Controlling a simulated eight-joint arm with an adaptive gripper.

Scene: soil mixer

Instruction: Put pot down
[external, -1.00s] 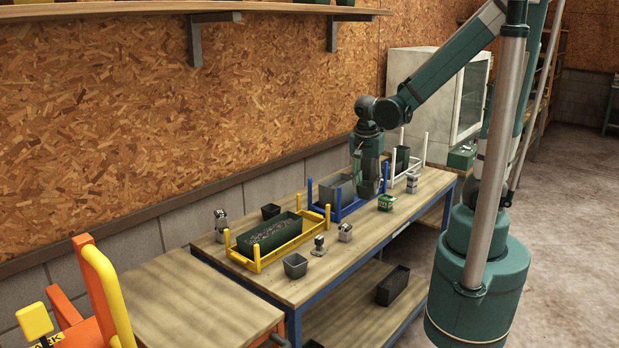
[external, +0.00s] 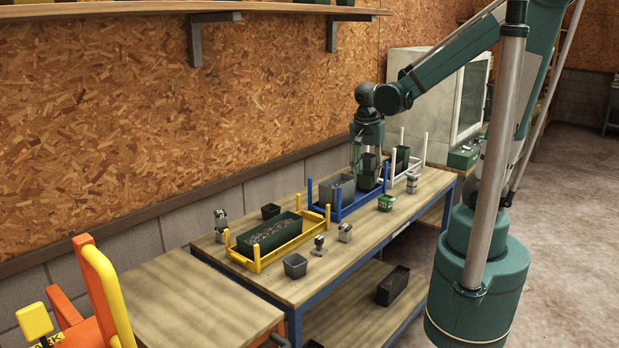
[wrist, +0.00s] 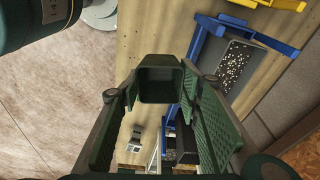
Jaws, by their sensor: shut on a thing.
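A small dark, square pot (wrist: 160,97) sits between the two green textured pads of my gripper (wrist: 160,82) in the wrist view. The pads press on its two sides, and its open mouth faces the camera; it looks empty. In the external view my gripper (external: 368,161) points down over the right end of the blue rack (external: 348,212). The dark pot (external: 370,162) shows between its fingers. Whether the pot's base touches anything is hard to tell. The blue rack (wrist: 193,50) also shows right of the pot in the wrist view.
A grey bin (external: 328,190) stands in the blue rack's left part. A white rack (external: 423,158) with a dark pot lies just right. A small green box (external: 386,203) stands in front. A yellow rack (external: 258,258) with a long soil box is at left.

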